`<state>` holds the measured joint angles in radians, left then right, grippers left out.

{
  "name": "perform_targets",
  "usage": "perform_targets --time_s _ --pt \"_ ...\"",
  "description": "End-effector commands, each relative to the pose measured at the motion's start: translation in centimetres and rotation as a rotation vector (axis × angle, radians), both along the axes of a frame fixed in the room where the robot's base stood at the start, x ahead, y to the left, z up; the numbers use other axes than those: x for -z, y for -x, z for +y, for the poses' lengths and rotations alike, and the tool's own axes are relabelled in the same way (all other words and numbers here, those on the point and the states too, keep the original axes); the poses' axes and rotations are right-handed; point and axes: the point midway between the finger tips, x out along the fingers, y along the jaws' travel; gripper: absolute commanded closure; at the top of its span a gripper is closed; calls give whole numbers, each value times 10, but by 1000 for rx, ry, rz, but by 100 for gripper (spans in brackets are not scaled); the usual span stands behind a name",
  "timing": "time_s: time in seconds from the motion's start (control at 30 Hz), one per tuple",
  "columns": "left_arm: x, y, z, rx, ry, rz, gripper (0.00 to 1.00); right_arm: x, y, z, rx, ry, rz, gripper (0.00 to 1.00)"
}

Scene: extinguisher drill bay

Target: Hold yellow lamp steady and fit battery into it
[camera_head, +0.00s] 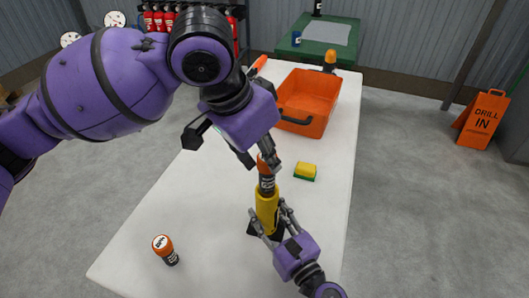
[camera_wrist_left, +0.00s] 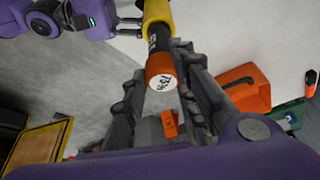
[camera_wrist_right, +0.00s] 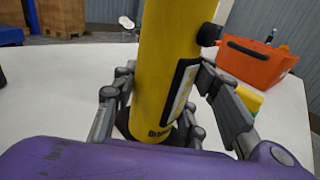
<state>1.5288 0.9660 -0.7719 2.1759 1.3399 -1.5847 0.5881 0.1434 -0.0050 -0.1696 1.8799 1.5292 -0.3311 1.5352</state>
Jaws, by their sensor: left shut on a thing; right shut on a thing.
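The yellow lamp (camera_head: 266,205) stands upright on the white table on a dark base. My right gripper (camera_head: 268,227) is shut around its lower body; the lamp also fills the right wrist view (camera_wrist_right: 168,60). An orange-and-black battery (camera_head: 266,183) is in line above the lamp's top end. My left gripper (camera_head: 266,160) is shut on it from above, and its labelled orange end shows between the fingers in the left wrist view (camera_wrist_left: 160,70). The battery's lower end meets the lamp's mouth; how deep it sits is hidden.
A second orange-and-black battery (camera_head: 163,245) is on the table at the front left. A yellow-green sponge (camera_head: 305,172) lies right of the lamp. An orange bin (camera_head: 322,92) and an orange-topped beacon (camera_head: 330,60) stand farther back. The table's front left is mostly clear.

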Motion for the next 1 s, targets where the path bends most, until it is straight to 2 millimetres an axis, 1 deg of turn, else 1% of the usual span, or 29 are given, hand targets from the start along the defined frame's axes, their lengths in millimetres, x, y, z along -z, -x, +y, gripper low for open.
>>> perform_targets --time_s 1.0 --pt "26 0 0 0 1 0 100 0 0 0 0 1 -1 100"
